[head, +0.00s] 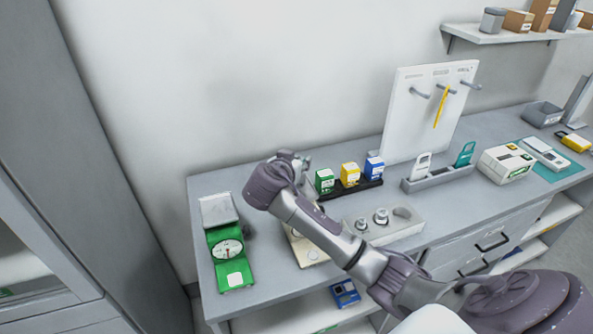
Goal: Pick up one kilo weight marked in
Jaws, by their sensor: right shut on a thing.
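A pale weight block (410,232) stands on the bench right of my right forearm. Two metal knobbed weights, a larger one (380,216) and a smaller one (361,225), sit in it beside a round recess. My right gripper (302,162) is at the far end of my arm, above the back left of the bench. It is small and partly hidden by my wrist. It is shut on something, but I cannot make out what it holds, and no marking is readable. My left gripper is not in view.
A green dial scale (229,249) stands at the bench's left end. Green, yellow and blue boxes (350,174) stand in a black rack behind the arm. A white pegboard (428,112) stands at the back. A pale plate (306,250) lies partly under my forearm.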

